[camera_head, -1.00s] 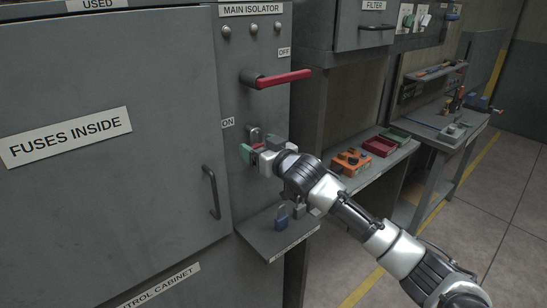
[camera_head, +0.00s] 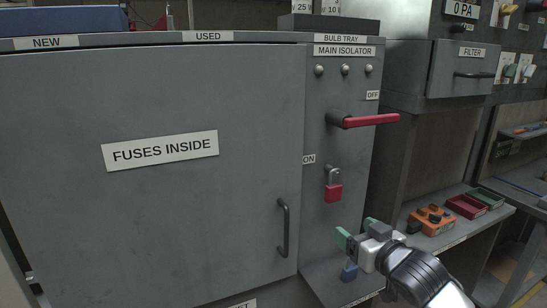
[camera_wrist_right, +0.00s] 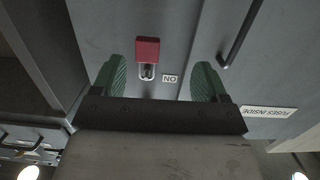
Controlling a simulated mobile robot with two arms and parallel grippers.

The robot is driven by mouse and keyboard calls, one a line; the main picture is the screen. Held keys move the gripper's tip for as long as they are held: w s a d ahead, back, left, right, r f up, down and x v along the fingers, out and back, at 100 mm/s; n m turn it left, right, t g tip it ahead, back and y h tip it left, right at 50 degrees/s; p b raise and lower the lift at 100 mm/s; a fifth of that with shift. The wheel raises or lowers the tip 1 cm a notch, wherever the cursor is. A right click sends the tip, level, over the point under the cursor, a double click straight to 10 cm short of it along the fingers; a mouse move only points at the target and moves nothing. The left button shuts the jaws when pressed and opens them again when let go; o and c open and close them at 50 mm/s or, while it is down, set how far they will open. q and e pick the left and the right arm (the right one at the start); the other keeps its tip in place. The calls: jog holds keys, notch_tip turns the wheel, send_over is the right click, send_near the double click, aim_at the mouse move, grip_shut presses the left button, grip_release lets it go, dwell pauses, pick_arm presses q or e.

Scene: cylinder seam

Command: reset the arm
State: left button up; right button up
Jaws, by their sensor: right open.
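My right gripper (camera_head: 354,238) is open and empty, with green finger pads. It is in front of the main isolator panel, below a red padlock (camera_head: 333,192), and apart from it. The padlock hangs by its metal shackle on the panel beside the ON label. In the right wrist view, the padlock (camera_wrist_right: 148,50) appears upside down between the open green fingers (camera_wrist_right: 158,80), some way beyond them. The red isolator handle (camera_head: 365,121) points right, near the OFF label. My left gripper is not in view.
A grey cabinet door marked FUSES INSIDE (camera_head: 160,151) has a dark handle (camera_head: 284,228). Orange (camera_head: 431,220) and red (camera_head: 466,206) items sit on the bench at right.

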jog(key=s+a+f+g+h, duration=0.3)
jog(key=s+f+g, duration=0.2)
jog(key=s+f, duration=1.05)
jog(key=s+d+f+m+g+h, duration=0.1)
jog(key=s+f+g, duration=0.35)
jog(key=s, duration=0.45)
jog(key=s+d+f+m+g+h, duration=0.1)
jog(key=s+f+g, duration=0.3)
jog(key=s, duration=0.6)
jog(key=s+f+b+x, duration=0.1)
jog(key=s+x, duration=0.2)
jog(key=x, duration=1.1)
jog(key=s+d+x, duration=0.1)
jog(key=s+x, duration=0.1)
jog(key=x, duration=1.1)
jog(key=s+d+f+g+b, duration=0.1)
jog(key=s+d+f, duration=0.2)
jog(key=s+f, duration=1.4)
jog(key=shift+f+n, duration=0.2)
jog(key=shift+n, duration=0.1)
